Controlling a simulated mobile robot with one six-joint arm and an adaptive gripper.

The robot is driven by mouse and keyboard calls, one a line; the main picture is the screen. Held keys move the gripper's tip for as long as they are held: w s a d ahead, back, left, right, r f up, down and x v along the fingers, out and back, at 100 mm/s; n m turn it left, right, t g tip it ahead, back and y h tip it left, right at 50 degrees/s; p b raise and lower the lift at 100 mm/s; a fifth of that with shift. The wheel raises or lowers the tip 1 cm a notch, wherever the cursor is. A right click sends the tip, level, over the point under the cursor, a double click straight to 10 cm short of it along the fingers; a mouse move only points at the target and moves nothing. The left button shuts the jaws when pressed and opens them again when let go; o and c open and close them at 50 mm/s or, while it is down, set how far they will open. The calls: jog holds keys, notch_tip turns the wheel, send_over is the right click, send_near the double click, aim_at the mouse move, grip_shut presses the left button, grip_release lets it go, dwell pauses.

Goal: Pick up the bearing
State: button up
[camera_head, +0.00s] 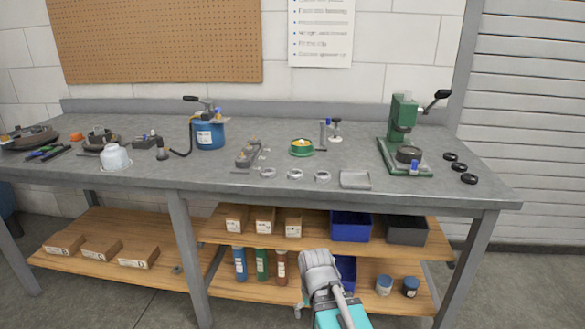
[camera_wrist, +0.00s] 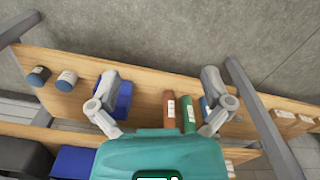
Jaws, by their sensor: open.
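Several small metallic rings lie near the front edge of the grey workbench (camera_head: 225,178) in the head view. A left ring (camera_head: 267,173), a middle ring (camera_head: 295,174) and a right ring (camera_head: 323,176) look like bearings; I cannot tell which is the task's bearing. My gripper (camera_wrist: 160,78) shows in the wrist view with its two grey fingers spread wide and nothing between them. It is in front of the lower shelves, below the benchtop and apart from the rings. No ring shows in the wrist view.
A shallow metal tray (camera_head: 355,180) sits right of the rings. A green press (camera_head: 402,135), black rings (camera_head: 460,167), a green-rimmed dish (camera_head: 301,148) and a blue pot (camera_head: 208,134) stand on the bench. Lower wooden shelves (camera_head: 115,228) hold bins, boxes, tubes and jars.

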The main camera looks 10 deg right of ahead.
jog(key=w+r+n+p, duration=0.1)
jog(key=w+r+p, duration=0.1)
jog(key=r+p, duration=1.65)
jog(key=w+r+p, duration=0.3)
jog(key=r+p, duration=1.5)
jog(key=r, duration=0.1)
jog(key=w+r+n+p, duration=0.2)
jog(key=w+n, duration=0.5)
jog(key=w, duration=0.5)
jog(key=w+r+n+p, duration=0.3)
jog(key=w+n, duration=0.3)
jog(key=w, duration=0.5)
jog(key=shift+w+d+r+n, duration=0.2)
jog(key=shift+w+d+n, duration=0.15)
jog(key=shift+d+n, duration=0.05)
jog(key=shift+f, duration=0.15)
notch_tip(320, 180, down, 8)
jog(key=b, duration=0.8)
jog(key=shift+f+b, duration=0.15)
jog(key=shift+b, duration=0.15)
jog(key=shift+f, duration=0.1)
